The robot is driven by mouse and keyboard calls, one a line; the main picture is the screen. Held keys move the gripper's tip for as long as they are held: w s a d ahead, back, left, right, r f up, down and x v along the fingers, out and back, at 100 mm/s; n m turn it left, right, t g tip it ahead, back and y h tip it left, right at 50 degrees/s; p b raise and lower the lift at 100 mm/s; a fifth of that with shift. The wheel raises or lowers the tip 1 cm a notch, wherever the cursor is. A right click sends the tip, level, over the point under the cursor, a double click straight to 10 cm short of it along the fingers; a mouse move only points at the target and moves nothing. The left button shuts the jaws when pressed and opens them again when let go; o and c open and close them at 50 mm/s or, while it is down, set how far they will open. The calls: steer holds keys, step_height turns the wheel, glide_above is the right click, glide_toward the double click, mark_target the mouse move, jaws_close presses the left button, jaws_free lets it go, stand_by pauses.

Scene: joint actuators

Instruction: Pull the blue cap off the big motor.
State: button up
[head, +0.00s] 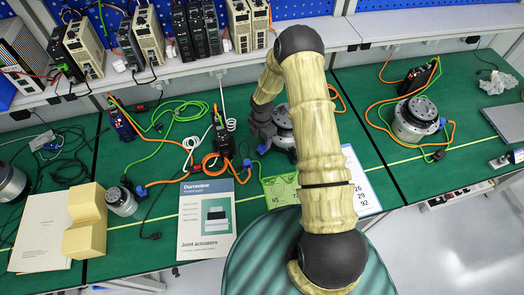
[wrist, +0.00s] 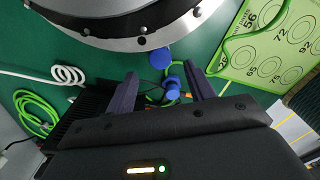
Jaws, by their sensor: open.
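The big motor (head: 283,122), a silver and black round unit, stands mid-table, partly hidden by my arm. In the wrist view the big motor (wrist: 125,22) fills the top left as a silver ring with a dark centre. A round blue cap (wrist: 160,57) shows at its lower edge. A blue connector piece (wrist: 173,88) with cables is below it; I cannot tell how the two are joined. Blue also shows beside the motor in the head view (head: 264,148). My gripper (wrist: 162,78) is open, its dark fingers on either side of the blue pieces, with nothing visibly clamped.
A green number card (wrist: 270,45) lies right of the motor. Orange, green and white cables (wrist: 70,75) lie close by. A Durrawave booklet (head: 206,220), a small motor (head: 121,201) and a yellow block (head: 86,222) are to the left. Another large motor (head: 415,120) stands at right.

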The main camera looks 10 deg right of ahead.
mark_target(262, 147)
steer(key=shift+f+b, duration=1.4)
steer(key=shift+f, duration=0.9)
jaws_close()
steer(key=shift+r+p, duration=2.05)
steer(key=shift+r, duration=1.05)
